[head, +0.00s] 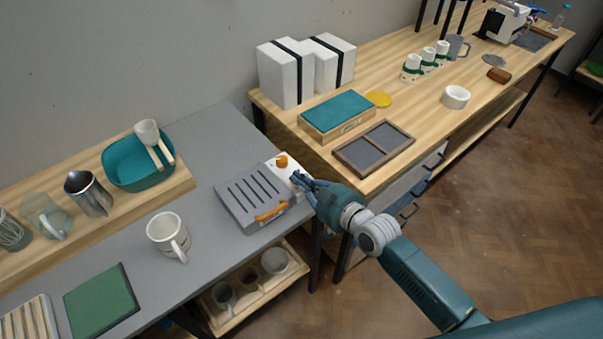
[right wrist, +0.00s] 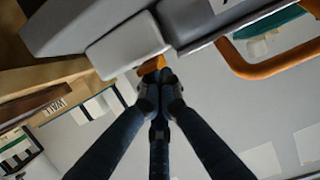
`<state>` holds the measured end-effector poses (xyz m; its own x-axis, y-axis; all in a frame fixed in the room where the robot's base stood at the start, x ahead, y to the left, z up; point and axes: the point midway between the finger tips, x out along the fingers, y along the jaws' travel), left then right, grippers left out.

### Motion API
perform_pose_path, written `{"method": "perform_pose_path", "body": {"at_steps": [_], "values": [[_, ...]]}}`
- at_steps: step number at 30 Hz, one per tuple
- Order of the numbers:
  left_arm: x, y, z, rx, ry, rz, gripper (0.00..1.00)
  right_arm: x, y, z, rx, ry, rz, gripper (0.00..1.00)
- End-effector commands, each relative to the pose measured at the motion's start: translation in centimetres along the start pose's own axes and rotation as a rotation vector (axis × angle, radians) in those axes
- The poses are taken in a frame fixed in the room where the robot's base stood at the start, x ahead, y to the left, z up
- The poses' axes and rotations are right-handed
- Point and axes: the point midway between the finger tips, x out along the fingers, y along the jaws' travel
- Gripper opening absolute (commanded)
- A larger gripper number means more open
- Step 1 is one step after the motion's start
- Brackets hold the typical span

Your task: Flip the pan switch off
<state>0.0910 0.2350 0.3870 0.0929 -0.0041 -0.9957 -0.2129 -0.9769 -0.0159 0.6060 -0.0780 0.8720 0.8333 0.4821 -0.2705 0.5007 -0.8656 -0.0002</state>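The pan is a grey ribbed appliance (head: 250,195) with an orange handle (head: 270,212), near the right end of the grey counter. A white control panel (head: 291,177) with an orange knob (head: 282,160) is on its right side. My right gripper (head: 300,181) is at the front part of this panel, and its dark fingers cover some of it. In the right wrist view its fingers (right wrist: 160,78) come together just at a small orange part (right wrist: 151,65) by the white panel (right wrist: 125,45). Contact is unclear and the switch position is hidden. My left gripper is not in view.
A white mug (head: 168,236) stands left of the appliance, and a teal basin (head: 124,171) with a cup is behind. To the right, the wooden bench holds a divided tray (head: 401,136) and a teal-topped box (head: 337,124). Free counter lies between mug and appliance.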

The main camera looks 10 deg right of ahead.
Motion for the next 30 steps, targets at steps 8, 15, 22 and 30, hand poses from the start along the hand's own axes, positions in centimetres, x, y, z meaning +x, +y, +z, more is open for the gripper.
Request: {"method": "perform_pose_path", "body": {"at_steps": [8,15,22,30], "values": [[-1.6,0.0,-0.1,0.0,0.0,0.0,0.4,-0.2,0.2,-2.0,-0.002,0.002,0.002,0.0],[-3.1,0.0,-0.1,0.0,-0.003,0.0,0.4,-2.2,0.5,-4.0,0.0,-0.002,0.004,0.0],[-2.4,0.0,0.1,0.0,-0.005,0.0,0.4,-7.2,0.5,-4.5,-0.001,-0.003,0.003,0.0],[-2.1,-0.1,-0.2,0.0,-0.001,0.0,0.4,-9.9,0.5,-5.1,0.001,0.0,0.004,0.0]]}}
